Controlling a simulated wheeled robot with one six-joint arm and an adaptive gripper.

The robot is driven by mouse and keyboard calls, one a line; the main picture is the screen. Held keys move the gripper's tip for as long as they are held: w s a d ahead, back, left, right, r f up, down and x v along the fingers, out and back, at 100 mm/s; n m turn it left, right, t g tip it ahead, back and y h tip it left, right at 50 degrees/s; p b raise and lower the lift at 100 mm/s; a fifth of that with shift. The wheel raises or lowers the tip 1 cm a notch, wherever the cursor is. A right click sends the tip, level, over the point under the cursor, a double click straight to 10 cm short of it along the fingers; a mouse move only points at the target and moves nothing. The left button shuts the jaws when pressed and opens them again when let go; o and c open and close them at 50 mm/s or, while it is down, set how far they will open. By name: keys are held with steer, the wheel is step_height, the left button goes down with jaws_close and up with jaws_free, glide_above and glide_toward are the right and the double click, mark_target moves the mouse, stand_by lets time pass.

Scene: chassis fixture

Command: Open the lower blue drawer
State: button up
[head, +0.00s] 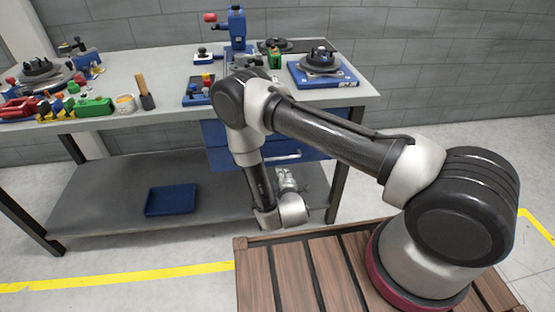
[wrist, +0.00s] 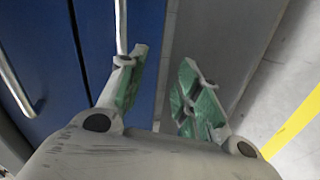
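The lower blue drawer (head: 223,159) is under the right part of the workbench, partly hidden behind my arm. Its pale bar handle (head: 280,157) shows to the right of my forearm. In the wrist view the scene is turned sideways, and the lower drawer's handle (wrist: 121,25) runs down from the top edge to the left fingertip. I cannot tell whether they touch. My gripper (wrist: 158,78) is open and empty, with green pads apart, close to the drawer front. In the head view my gripper (head: 287,180) is just below the handle, its fingers small and unclear.
The upper drawer's handle (wrist: 17,88) is at the left of the wrist view. A blue tray (head: 171,199) lies on the grey lower shelf (head: 105,205). The bench top (head: 150,68) holds several tools and fixtures. A table leg (head: 338,165) stands right of the drawers.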

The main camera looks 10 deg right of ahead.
mark_target(278, 159)
steer(key=w, duration=0.3)
steer(key=w+r+n+t, duration=0.1)
steer(key=w, duration=0.1)
steer(key=w+r+n+t, duration=0.1)
steer(key=w, duration=0.2)
steer(key=shift+w+a+r, duration=0.2)
steer(key=shift+w, duration=0.15)
jaws_close()
